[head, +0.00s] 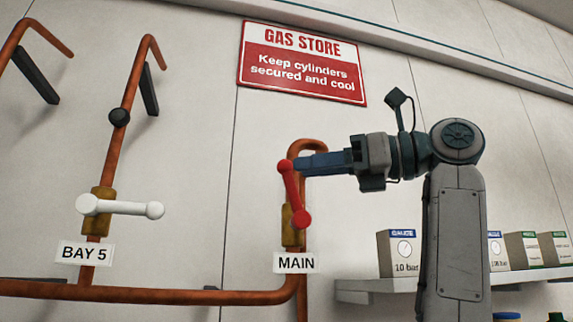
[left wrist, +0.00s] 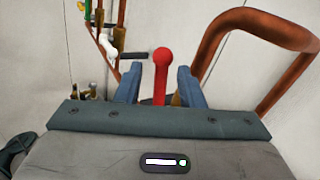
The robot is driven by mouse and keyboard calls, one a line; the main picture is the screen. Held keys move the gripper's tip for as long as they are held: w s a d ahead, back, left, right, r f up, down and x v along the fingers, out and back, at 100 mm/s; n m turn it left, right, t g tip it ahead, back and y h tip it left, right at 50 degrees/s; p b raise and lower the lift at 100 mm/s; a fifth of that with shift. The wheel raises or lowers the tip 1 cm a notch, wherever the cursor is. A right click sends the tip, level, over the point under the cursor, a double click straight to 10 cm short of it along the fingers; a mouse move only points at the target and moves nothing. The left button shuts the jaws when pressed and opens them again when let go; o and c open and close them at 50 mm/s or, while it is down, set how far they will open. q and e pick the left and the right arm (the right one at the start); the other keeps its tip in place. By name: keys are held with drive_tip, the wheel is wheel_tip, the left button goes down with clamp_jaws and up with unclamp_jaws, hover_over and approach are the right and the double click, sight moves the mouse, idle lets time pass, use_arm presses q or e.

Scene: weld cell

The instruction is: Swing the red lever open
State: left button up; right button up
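The red lever (head: 292,190) is on the brass valve (head: 293,228) of the copper pipe above the MAIN label (head: 296,263). It stands steeply, its upper end leaning a little left. My left gripper (head: 303,163) reaches in from the right at the lever's upper end. In the left wrist view the red lever (left wrist: 161,78) stands between the blue fingers of my left gripper (left wrist: 159,85), with a gap on each side. The fingers are open. My right gripper is in neither view.
A white lever (head: 120,208) sits on the BAY 5 pipe at left. The bent copper pipe (head: 310,145) arches close behind my gripper. A red GAS STORE sign (head: 303,62) hangs above. A shelf (head: 375,285) with several boxes (head: 400,253) is at right.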

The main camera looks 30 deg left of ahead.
sight(291, 170)
use_arm(q)
drive_tip(key=x, duration=0.2)
drive_tip(key=p+x, duration=0.1)
drive_tip(key=x, duration=0.1)
drive_tip(key=shift+w+a, duration=0.15)
drive_tip(key=shift+w, duration=0.2)
drive_tip(key=shift+s+a, duration=0.4)
drive_tip(key=shift+d, duration=0.1)
drive_tip(key=shift+w, duration=0.1)
clamp_jaws()
